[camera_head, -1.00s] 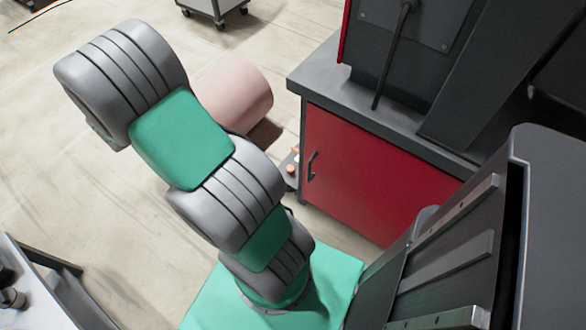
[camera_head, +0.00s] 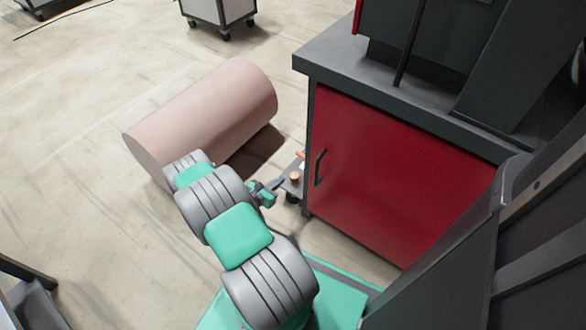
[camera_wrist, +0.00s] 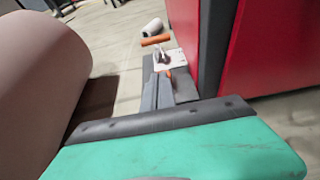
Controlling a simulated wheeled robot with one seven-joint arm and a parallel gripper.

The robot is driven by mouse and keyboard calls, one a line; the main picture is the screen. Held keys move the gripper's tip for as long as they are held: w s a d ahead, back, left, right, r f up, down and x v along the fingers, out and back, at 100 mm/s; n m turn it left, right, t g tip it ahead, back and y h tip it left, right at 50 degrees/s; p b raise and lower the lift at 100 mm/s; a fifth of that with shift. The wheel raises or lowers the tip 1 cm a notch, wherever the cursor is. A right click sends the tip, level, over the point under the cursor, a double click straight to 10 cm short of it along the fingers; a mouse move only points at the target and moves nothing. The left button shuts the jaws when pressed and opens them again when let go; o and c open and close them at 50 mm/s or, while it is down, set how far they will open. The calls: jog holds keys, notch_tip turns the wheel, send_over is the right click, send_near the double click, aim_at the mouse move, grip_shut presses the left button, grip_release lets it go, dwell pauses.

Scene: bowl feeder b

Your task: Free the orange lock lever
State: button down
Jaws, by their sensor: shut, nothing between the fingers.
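An orange bar, which looks like the lock lever (camera_wrist: 155,40), lies across the far end of a small pale bracket plate (camera_wrist: 170,59) in the wrist view. A smaller orange piece (camera_wrist: 168,74) sits at the plate's near edge, just by my fingertips. In the head view the orange parts show small beside the red cabinet, the rounder one (camera_head: 295,176) nearest my gripper. My gripper (camera_head: 274,187) is shut and empty, pointing toward the plate from the left. Its fingers (camera_wrist: 158,86) also show in the wrist view. I cannot tell whether they touch the orange piece.
A red cabinet (camera_head: 400,170) with a dark handle (camera_head: 319,167) stands close on the right. A large pink cylinder (camera_head: 205,115) lies on the floor at the left, close to my arm. A white cylinder (camera_wrist: 152,27) lies beyond the plate. Open floor extends at the far left.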

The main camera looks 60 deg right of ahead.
aim_at(293, 177)
jog(key=b+x, duration=0.3)
jog(key=x, duration=0.7)
jog(key=shift+s+f+b, duration=0.1)
jog(key=shift+f+b, duration=0.1)
jog(key=shift+b, duration=0.1)
jog(key=shift+s+d+r, duration=0.1)
jog(key=shift+d+r, duration=0.3)
jog(key=shift+d, duration=0.2)
jog(key=shift+d+r, duration=0.35)
jog(key=shift+d, duration=0.25)
jog(key=shift+d+r, duration=0.3)
jog(key=shift+d, duration=0.15)
